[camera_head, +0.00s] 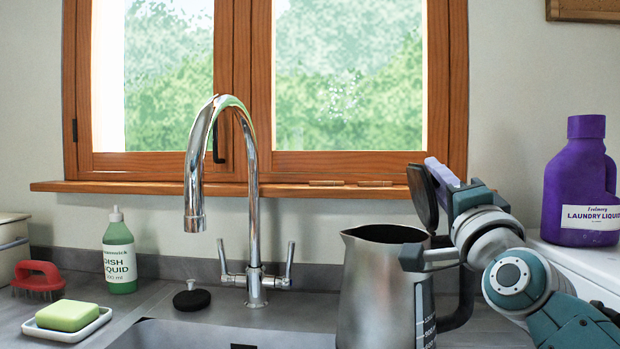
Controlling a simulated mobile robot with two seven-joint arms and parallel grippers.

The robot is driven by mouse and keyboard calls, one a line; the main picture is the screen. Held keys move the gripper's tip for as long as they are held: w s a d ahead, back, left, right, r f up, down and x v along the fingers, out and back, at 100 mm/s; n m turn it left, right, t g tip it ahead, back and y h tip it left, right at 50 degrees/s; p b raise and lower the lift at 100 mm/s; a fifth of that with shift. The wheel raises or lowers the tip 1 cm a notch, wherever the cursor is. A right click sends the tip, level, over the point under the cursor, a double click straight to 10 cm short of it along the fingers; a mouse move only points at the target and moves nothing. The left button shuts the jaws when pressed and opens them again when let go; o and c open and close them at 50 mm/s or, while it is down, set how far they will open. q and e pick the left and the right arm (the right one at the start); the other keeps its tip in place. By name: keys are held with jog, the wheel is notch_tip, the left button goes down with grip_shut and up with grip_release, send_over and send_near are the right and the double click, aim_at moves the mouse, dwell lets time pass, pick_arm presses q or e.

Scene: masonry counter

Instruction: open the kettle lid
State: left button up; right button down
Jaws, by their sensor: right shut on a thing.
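The kettle (378,295) is a brushed-metal jug with a dark handle and a printed scale, standing on the counter right of the tap. Its mouth is uncovered. The dark kettle lid (422,198) stands raised, nearly upright, above the back of the rim on the handle side. My right gripper (432,212) comes in from the right at the lid and is shut on it. The exact contact is partly hidden by the gripper and lid. My right arm covers part of the kettle handle. My left gripper is not in view.
A chrome tap (254,220) rises over the sink left of the kettle. A purple laundry bottle (582,185) stands at the right. Green dish liquid (119,255), a soap dish (62,330) and a red brush (37,278) are at the left. A window sill runs behind.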

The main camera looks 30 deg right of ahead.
dwell(0.3)
jog(key=c, duration=0.7)
grip_release()
jog(key=v, duration=1)
jog(key=shift+b, duration=0.45)
jog(key=shift+r, duration=0.1)
